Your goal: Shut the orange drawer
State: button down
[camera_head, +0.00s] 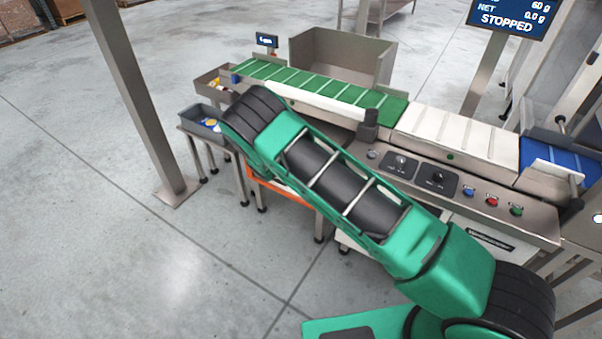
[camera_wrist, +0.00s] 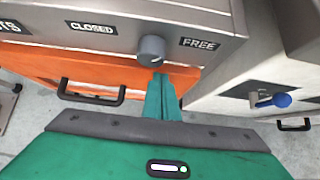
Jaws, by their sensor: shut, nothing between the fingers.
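The orange drawer (camera_wrist: 125,79) is under a grey cabinet edge in the wrist view, with a black bar handle (camera_wrist: 91,95) on its front. In the head view only a strip of its orange edge (camera_head: 283,190) shows; my arm hides the rest. How far it stands open cannot be told. My gripper (camera_wrist: 159,78) is shut and empty, its fingertips in front of the drawer's right part, right of the handle and just below a grey knob (camera_wrist: 151,50). Whether the fingertips touch anything is unclear. The head view does not show the fingers.
The knob sits between the labels CLOSED (camera_wrist: 91,28) and FREE (camera_wrist: 199,44). A grey unit with a blue-handled knob (camera_wrist: 272,99) and another black handle (camera_wrist: 294,125) stands to the right. A green conveyor (camera_head: 320,88) runs above. Open floor (camera_head: 190,270) lies to the left.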

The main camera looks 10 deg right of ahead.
jog(key=shift+w+d+r, duration=0.3)
jog(key=shift+w+d, duration=0.1)
jog(key=shift+d, duration=0.15)
jog(key=s+a+r, duration=0.6)
jog(key=s+a, duration=0.2)
jog(key=s, duration=0.1)
jog(key=s+d+r+m+g+y, duration=0.1)
jog(key=s+d+r+m+g, duration=0.1)
jog(key=s+d+r+m, duration=0.55)
jog(key=s+d+r+m+g, duration=0.25)
jog(key=d+r+m, duration=0.35)
jog(key=d, duration=0.5)
jog(key=s+d+r+m+g+y, duration=0.1)
jog(key=s+d+r+m+g, duration=0.1)
jog(key=s+d+r+m, duration=0.5)
jog(key=s+d+r+m+y, duration=0.1)
jog(key=s+d+r+m, duration=0.25)
jog(key=s, duration=0.35)
jog(key=s+d+r+m+y, duration=0.1)
jog(key=s+d+r+m, duration=0.1)
jog(key=s+d+r, duration=0.35)
jog(key=s+r+m+y, duration=0.1)
jog(key=s+m, duration=0.7)
jog(key=s, duration=0.9)
jog(key=shift+s+a+r+y, duration=0.3)
jog(key=shift+a+r+y, duration=0.1)
jog(key=shift+r, duration=0.4)
